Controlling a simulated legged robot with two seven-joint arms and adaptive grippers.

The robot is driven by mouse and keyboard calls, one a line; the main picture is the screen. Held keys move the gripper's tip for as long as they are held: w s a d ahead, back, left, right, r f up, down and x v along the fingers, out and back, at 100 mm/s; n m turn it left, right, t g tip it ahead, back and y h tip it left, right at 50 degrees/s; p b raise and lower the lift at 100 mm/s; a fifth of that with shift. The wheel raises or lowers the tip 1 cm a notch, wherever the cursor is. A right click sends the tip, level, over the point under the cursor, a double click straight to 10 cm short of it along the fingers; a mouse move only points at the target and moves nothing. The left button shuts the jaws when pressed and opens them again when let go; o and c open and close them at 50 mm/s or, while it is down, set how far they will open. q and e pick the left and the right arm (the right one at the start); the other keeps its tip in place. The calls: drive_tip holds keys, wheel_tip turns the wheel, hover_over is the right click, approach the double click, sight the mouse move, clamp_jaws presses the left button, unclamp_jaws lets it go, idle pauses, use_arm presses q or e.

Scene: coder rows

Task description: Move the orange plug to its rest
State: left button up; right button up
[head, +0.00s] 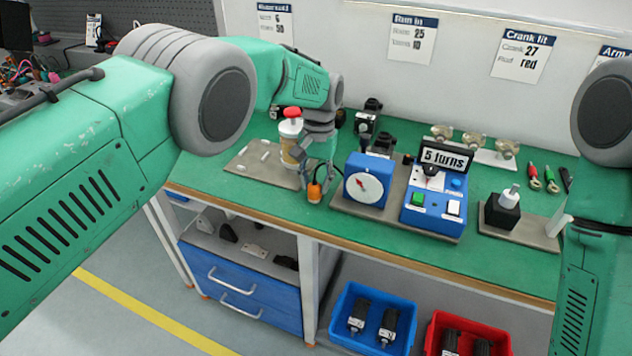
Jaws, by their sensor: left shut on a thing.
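The orange plug (314,192) is small and hangs at the tips of my left gripper (318,174), near the front edge of the green bench. My left gripper is shut on it, just left of the blue box with a white dial (364,185). A dark cable runs near the plug and the dial box. I cannot tell which spot is the plug's rest. My right arm comes in at the right edge, but its gripper does not show.
A bottle with a red top (291,130) stands behind my left gripper. A blue control box (432,205) with a "5 turns" sign stands right of the dial. A black block with a white top (503,209) is further right. Blue (343,335) and red bins sit below the bench.

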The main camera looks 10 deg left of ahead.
use_arm(q)
drive_tip(key=o, duration=1)
drive_tip(key=shift+r, duration=0.1)
drive_tip(key=shift+r+p, duration=1.75)
drive_tip(key=shift+r, duration=0.65)
drive_tip(key=o, duration=0.6)
drive_tip(key=shift+c, duration=0.2)
